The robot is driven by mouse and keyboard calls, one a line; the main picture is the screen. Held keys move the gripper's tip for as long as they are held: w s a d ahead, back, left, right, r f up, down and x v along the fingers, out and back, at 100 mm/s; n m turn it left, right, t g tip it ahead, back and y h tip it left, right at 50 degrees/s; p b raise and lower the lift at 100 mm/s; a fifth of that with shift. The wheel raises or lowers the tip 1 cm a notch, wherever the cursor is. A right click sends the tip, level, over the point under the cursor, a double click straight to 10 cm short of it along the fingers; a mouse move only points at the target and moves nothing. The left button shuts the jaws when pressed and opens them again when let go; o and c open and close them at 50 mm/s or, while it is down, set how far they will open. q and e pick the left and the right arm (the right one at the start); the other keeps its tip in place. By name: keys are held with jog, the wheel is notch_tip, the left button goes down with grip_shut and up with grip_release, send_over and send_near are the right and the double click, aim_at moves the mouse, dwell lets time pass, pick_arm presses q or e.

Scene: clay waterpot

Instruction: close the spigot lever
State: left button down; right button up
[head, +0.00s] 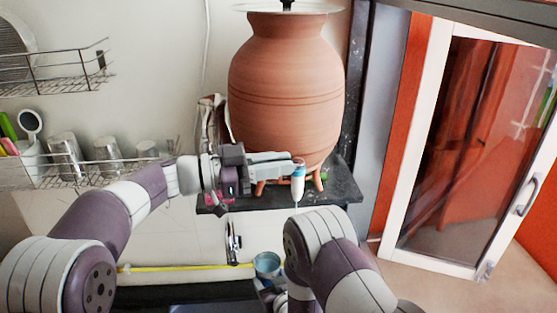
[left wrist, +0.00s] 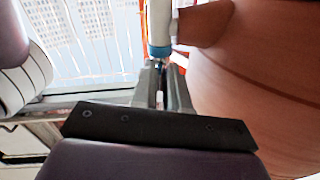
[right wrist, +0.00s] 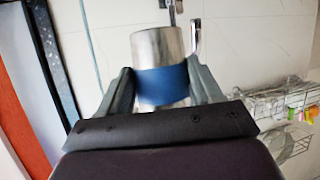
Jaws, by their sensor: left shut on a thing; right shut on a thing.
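The large clay pot (head: 286,95) stands on a dark shelf, with a white and blue spigot (head: 298,184) low on its front. The spigot also shows in the left wrist view (left wrist: 160,30), beside the pot wall (left wrist: 250,90). My left gripper (head: 292,166) is shut at the top of the spigot, on its lever, which the fingers mostly hide. A thin pale line runs down below the spout; I cannot tell if it is water. My right gripper (right wrist: 162,88) is shut around a metal cup with a blue band (right wrist: 160,68). The cup (head: 267,262) is below and left of the spigot.
The dark shelf (head: 346,188) ends just below the spigot. A wire rack (head: 85,172) with several metal cups hangs at the left. A glass-fronted white door (head: 470,140) stands at the right. A yellow strip (head: 185,268) crosses the lower left.

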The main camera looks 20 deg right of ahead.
pick_arm(q)
jog(key=shift+w+m+g, duration=0.3)
jog(key=shift+m+g, duration=0.4)
jog(key=shift+g, duration=0.3)
jog(key=shift+r, duration=0.1)
jog(key=c, duration=1.1)
grip_release()
jog(key=shift+d, duration=0.1)
jog(key=shift+c, duration=0.2)
